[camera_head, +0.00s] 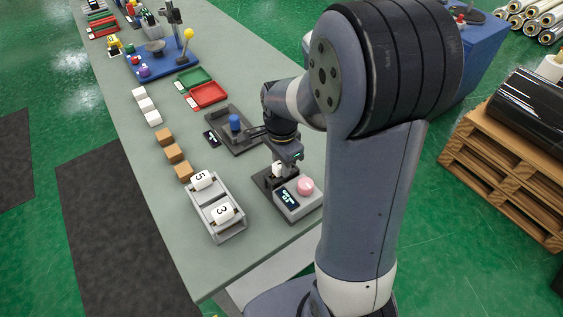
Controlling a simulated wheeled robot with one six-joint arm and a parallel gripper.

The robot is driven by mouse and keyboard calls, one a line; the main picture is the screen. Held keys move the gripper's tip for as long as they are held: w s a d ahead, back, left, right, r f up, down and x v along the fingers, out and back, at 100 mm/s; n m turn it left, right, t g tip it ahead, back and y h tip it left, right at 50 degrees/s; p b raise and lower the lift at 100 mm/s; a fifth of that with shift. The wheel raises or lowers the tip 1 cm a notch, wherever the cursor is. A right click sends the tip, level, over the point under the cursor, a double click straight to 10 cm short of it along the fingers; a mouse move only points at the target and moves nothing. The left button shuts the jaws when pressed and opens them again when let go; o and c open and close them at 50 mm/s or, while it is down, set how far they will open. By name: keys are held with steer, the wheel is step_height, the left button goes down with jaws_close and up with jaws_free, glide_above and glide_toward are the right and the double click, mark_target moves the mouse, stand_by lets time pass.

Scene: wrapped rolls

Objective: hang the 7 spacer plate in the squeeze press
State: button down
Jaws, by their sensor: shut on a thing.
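My gripper (280,161) points down over the near right part of the bench and is shut on a small white plate (278,171). Only part of the plate shows, and I cannot read a number on it. The plate is at a grey and black device (309,207) with a lit display and a pink button, which seems to be the squeeze press. I cannot tell whether the plate touches it or hangs in it. A grey rack (231,237) to the left holds white plates marked 5 (201,181) and 3 (222,213).
Brown blocks (174,154) and white blocks (146,105) line the bench's left side. Green and red trays (208,95) lie farther back. The near left bench corner (195,285) is clear.

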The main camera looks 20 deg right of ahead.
steer(key=c, duration=1.1)
jaws_free()
steer(key=shift+r, duration=0.1)
step_height(320, 180, up, 11)
steer(key=shift+f, duration=0.15)
step_height(320, 180, down, 10)
steer(key=shift+f, duration=0.25)
steer(key=shift+r+p, duration=0.6)
